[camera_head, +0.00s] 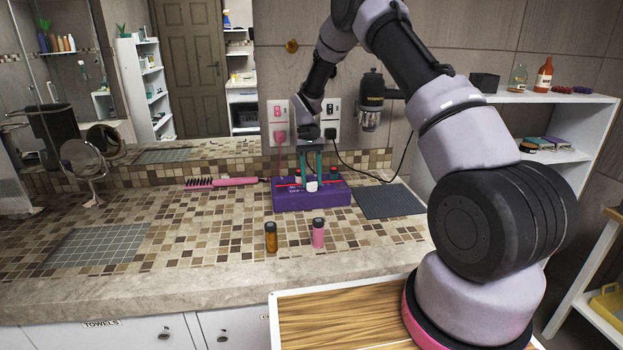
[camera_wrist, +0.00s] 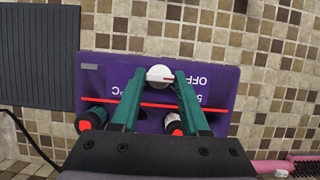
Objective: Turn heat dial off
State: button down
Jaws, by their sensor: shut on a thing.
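The heat dial (camera_wrist: 160,73) is a small white knob with a short red mark on the purple heater unit (camera_wrist: 215,103). In the wrist view the mark runs sideways, towards the printed OFF on the right. My gripper (camera_wrist: 160,79) has its two green fingers closed on either side of the dial, with the tips against it. In the head view the purple unit (camera_head: 285,199) sits on the tiled counter below the wall sockets, with my gripper (camera_head: 311,180) pointing down onto its top. The fingers hide part of the unit's top, including some of its lettering.
A dark ribbed mat (camera_head: 388,201) lies right of the unit, and a pink hair brush (camera_head: 222,182) lies left. An amber bottle (camera_head: 271,238) and a pink bottle (camera_head: 318,233) stand in front. A round mirror (camera_head: 84,160) stands far left. The counter's left middle is mostly clear.

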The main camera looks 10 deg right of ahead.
jog(key=shift+c, duration=2)
grip_release()
jog(key=shift+r, duration=0.1)
jog(key=v, duration=1)
jog(key=shift+w+r, duration=0.25)
